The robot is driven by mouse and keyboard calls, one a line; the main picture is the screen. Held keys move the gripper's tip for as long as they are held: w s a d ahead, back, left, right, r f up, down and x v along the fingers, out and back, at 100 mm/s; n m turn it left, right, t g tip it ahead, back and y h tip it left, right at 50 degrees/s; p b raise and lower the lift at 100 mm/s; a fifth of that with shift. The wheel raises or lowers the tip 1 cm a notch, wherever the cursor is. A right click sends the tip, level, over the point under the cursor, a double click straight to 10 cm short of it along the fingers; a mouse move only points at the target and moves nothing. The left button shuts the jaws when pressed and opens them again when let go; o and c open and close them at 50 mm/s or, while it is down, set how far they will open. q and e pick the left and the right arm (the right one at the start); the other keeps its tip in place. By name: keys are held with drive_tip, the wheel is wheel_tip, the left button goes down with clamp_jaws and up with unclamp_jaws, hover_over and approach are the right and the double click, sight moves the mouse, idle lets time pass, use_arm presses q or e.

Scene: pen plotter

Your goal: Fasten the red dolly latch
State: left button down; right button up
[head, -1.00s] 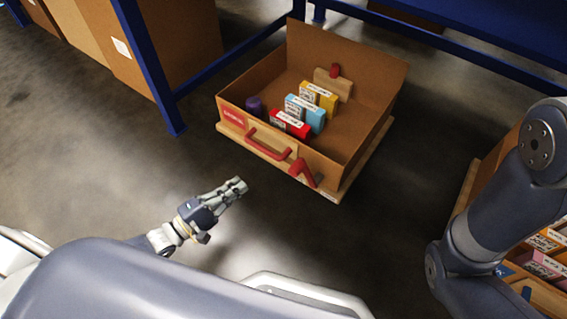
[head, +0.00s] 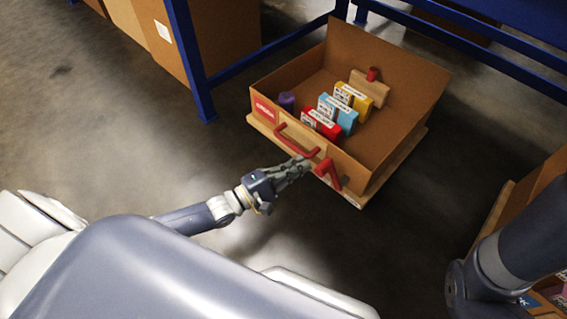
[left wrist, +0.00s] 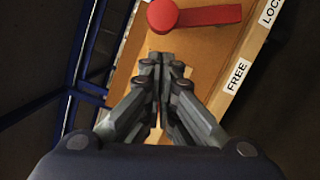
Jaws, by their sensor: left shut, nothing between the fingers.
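The red dolly latch (head: 329,174) sits at the front of the wooden dolly (head: 352,200), right of the red handle (head: 294,142). In the left wrist view the latch (left wrist: 206,16) has a round pivot end and a bar pointing right, its tip close to a label reading "LOC" (left wrist: 270,12). A "FREE" label (left wrist: 237,75) is lower on the same edge. My left gripper (head: 304,164) is shut and empty, just left of the latch; its fingertips (left wrist: 162,62) appear below the pivot, apart from it. My right gripper is out of view.
An open cardboard box (head: 408,112) on the dolly holds red (head: 320,124), blue (head: 345,114) and yellow (head: 358,95) packs and a purple item (head: 286,101). A blue rack post (head: 191,60) stands behind left. Floor in front is clear.

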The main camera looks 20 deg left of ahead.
use_arm(q)
drive_tip(key=shift+s+d+r, duration=0.2)
drive_tip(key=shift+d, duration=0.4)
drive_tip(key=shift+r, duration=0.1)
